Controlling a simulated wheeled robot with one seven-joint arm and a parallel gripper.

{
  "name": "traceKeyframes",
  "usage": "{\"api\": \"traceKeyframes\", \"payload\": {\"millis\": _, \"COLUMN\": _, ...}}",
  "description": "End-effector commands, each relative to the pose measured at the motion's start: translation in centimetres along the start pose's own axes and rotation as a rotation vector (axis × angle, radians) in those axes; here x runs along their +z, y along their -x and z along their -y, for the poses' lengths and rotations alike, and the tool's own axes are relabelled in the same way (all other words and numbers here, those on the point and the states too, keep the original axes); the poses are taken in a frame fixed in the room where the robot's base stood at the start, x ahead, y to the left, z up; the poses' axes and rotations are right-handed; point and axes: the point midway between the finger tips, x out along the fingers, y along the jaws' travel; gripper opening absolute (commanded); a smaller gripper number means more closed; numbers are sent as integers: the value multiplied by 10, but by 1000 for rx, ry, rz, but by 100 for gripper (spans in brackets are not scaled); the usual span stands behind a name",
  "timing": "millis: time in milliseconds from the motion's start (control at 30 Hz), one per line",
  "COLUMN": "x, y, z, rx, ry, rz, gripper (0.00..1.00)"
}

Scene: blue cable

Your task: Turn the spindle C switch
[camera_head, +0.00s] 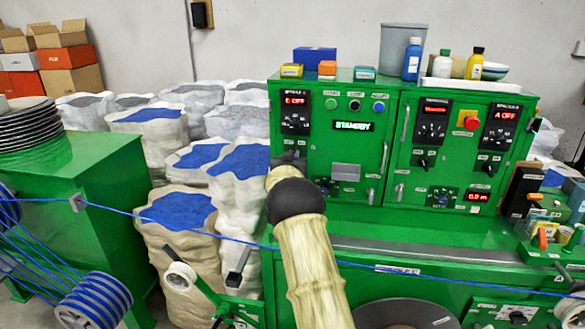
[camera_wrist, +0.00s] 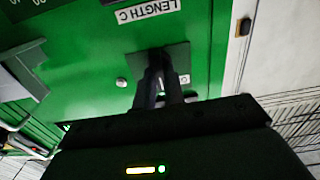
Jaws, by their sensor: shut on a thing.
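The spindle C panel (camera_head: 296,112) is a black panel at the upper left of the green cabinet, and its red display reads C OFF. My gripper (camera_head: 290,160) is just below it, largely hidden behind my arm in the head view. In the wrist view my gripper (camera_wrist: 160,62) has its dark fingers close together at a dark square plate (camera_wrist: 181,53) under the LENGTH C label (camera_wrist: 145,12). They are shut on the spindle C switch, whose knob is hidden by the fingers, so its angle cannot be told.
A STANDBY display (camera_head: 353,126) and small buttons are right of the panel. A similar spindle A panel (camera_head: 500,127) reads A OFF at the far right. White sacks (camera_head: 240,180) stand left of the cabinet. A blue cable (camera_head: 180,226) runs across the front.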

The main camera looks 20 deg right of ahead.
Motion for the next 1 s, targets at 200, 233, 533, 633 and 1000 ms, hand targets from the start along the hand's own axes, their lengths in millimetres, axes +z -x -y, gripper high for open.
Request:
{"api": "traceKeyframes", "payload": {"millis": 200, "x": 1, "y": 0, "z": -1, "rx": -2, "ry": -207, "rz": -10, "gripper": 0}}
{"api": "traceKeyframes", "payload": {"millis": 233, "x": 0, "y": 0, "z": -1, "rx": -2, "ry": -234, "rz": -10, "gripper": 0}}
{"api": "traceKeyframes", "payload": {"millis": 533, "x": -2, "y": 0, "z": -3, "rx": -1, "ry": -459, "rz": -10, "gripper": 0}}
{"api": "traceKeyframes", "payload": {"millis": 633, "x": -3, "y": 0, "z": -3, "rx": -2, "ry": -505, "rz": -10, "gripper": 0}}
{"api": "traceKeyframes", "payload": {"millis": 1000, "x": -5, "y": 0, "z": -4, "rx": -1, "ry": -568, "rz": -11, "gripper": 0}}
